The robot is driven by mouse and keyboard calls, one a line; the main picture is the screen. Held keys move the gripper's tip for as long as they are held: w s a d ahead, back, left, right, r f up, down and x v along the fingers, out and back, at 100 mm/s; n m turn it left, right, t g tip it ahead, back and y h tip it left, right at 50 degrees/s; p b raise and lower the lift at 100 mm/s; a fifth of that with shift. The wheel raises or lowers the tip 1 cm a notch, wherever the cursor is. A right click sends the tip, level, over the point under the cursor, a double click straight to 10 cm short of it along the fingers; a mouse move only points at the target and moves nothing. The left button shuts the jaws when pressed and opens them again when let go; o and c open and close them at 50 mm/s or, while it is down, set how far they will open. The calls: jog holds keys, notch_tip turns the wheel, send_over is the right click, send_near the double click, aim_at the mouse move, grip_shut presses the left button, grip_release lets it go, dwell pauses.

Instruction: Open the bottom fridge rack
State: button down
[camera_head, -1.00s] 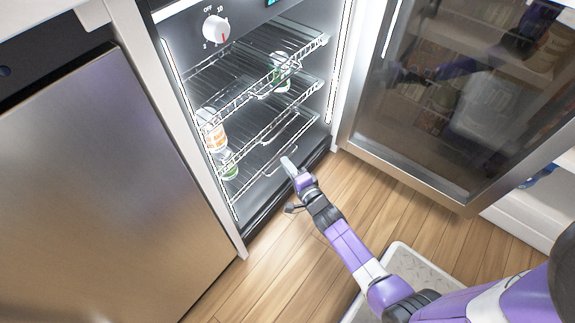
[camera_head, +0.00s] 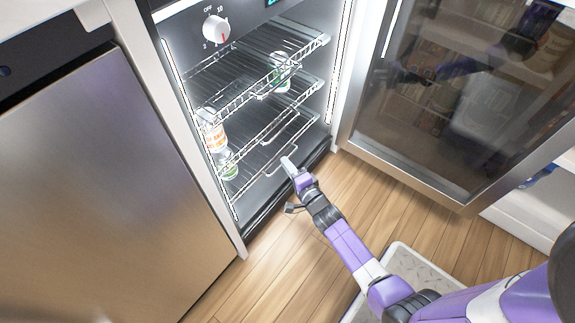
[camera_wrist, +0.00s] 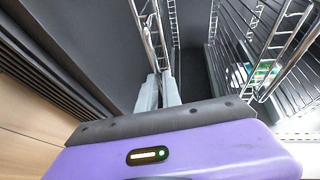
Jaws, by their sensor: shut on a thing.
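The fridge stands open with several wire racks inside. The bottom fridge rack (camera_head: 246,183) is the lowest wire shelf, with a thin rail along its front. My gripper (camera_head: 287,162) is low at the fridge opening, at the front of this rack. In the wrist view my gripper's grey fingers (camera_wrist: 158,93) are together on a front wire of the rack (camera_wrist: 150,38). The exact grip point is partly hidden by the fingers. The rack looks at most slightly out from the fridge.
The fridge door (camera_head: 455,100) is swung wide open to the right. Bottles (camera_head: 212,130) stand on the racks at the left, and a can (camera_head: 280,72) stands on the upper rack. A steel cabinet front (camera_head: 110,190) is at the left. The wooden floor (camera_head: 270,262) before the fridge is clear.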

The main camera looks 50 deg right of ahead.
jog(key=shift+s, duration=0.15)
jog(key=s+p, duration=0.6)
jog(key=s, duration=2)
jog(key=shift+s+d, duration=0.15)
jog(key=shift+d, duration=0.3)
jog(key=c, duration=1.5)
grip_release()
jog(key=shift+p+v, duration=0.95)
jog(key=shift+v, duration=2.9)
